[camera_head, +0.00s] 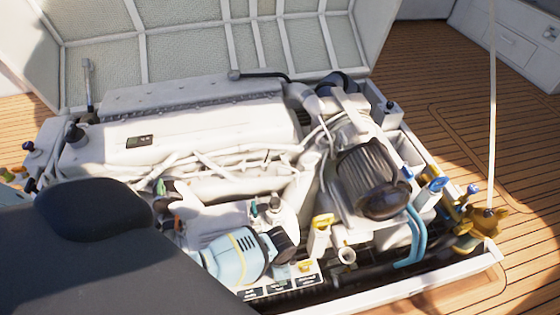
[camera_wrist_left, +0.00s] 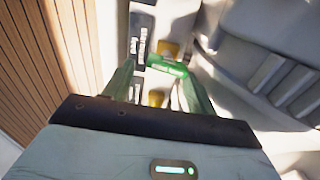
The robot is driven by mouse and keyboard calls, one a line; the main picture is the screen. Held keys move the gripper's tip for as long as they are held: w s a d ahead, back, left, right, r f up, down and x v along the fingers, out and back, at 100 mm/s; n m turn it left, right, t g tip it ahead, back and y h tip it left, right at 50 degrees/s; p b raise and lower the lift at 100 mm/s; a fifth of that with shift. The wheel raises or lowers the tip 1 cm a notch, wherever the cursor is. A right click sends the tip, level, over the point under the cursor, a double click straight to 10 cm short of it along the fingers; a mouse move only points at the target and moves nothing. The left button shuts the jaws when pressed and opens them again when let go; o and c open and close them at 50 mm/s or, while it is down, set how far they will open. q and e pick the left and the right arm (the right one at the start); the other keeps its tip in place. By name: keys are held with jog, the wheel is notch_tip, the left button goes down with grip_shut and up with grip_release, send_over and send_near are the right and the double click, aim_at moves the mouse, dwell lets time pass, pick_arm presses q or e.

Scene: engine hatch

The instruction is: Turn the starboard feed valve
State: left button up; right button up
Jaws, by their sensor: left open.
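My left gripper (camera_wrist_left: 160,95) is open in the left wrist view. Yellow fittings (camera_wrist_left: 156,97) show beside dark labels (camera_wrist_left: 137,48) on a pale strip. In the head view I cannot make out the left gripper; my dark arm covers the lower left. Blue-handled fittings (camera_head: 437,184) and a brass fitting (camera_head: 480,222) stand at the right. I cannot tell which is the starboard valve.
The white engine (camera_head: 185,125) fills the open hatch. A light-blue cylinder (camera_head: 235,256) and a ribbed dark unit (camera_head: 370,180) stand up from it. The hatch lid (camera_head: 190,45) is raised behind. Clear wooden deck (camera_head: 440,90) lies at the right.

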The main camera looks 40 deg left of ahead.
pick_arm(q)
jog(key=shift+s+a+f, duration=0.2)
jog(key=shift+s+a, duration=0.05)
jog(key=shift+a, duration=0.25)
jog(key=shift+s+a+f, duration=0.2)
jog(key=shift+s+a, duration=0.05)
jog(key=shift+a, duration=0.2)
jog(key=shift+w+d+r, duration=0.15)
jog(key=shift+w+d, duration=0.05)
jog(key=shift+d, duration=0.35)
jog(key=shift+w+r+p, duration=0.35)
jog(key=shift+r+p, duration=0.3)
notch_tip(320, 180, up, 8)
jog(key=p, duration=0.7)
jog(key=shift+d, duration=0.4)
